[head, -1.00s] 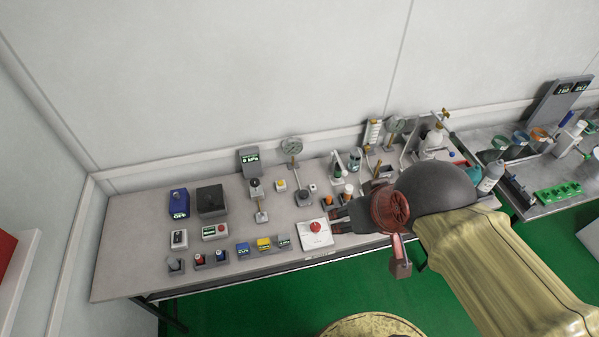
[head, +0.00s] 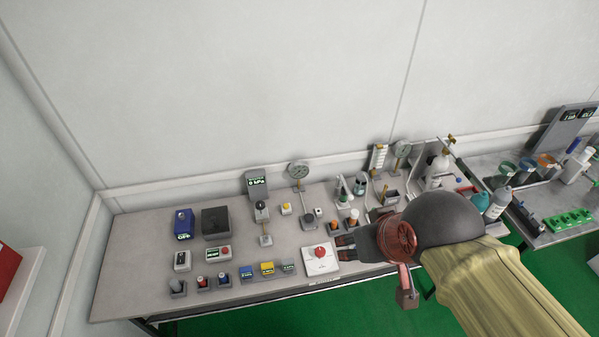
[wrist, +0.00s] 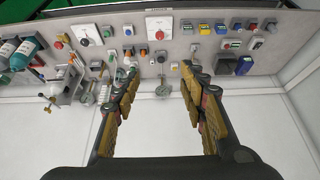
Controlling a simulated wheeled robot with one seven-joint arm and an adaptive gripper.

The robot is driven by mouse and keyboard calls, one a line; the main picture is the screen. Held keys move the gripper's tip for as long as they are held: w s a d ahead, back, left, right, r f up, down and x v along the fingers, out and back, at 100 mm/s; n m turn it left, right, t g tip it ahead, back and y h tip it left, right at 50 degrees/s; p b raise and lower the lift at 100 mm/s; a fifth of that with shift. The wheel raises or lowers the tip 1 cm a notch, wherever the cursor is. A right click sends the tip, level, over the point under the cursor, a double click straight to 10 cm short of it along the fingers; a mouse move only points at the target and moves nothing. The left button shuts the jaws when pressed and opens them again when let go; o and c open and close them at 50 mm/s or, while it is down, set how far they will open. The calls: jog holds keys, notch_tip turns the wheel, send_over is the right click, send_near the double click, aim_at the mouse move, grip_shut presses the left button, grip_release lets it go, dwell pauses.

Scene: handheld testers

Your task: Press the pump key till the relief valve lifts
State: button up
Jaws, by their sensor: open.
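A grey display reading 0 kPa (head: 257,183) stands at the back of the bench. In front of it is a small dark-topped fitting (head: 261,207) with a stem running forward; I cannot tell whether it is the relief valve. A small yellow button on a pale box (head: 286,209), perhaps the pump key, sits to its right. A round gauge (head: 299,171) rises on a post behind. My gripper (head: 345,247) is open and empty, above the bench to the right of these. In the wrist view my gripper (wrist: 163,85) has its fingers wide apart, the gauge (wrist: 162,91) appearing between them.
A white plate with a red knob (head: 320,254) lies just left of my gripper. Blue, yellow and grey meters (head: 267,268) line the front edge. A blue tester (head: 183,223) and a black box (head: 215,222) stand left. Bottles and stands crowd the right.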

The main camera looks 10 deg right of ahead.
jog(key=c, duration=1)
grip_shut()
dwell(0.6)
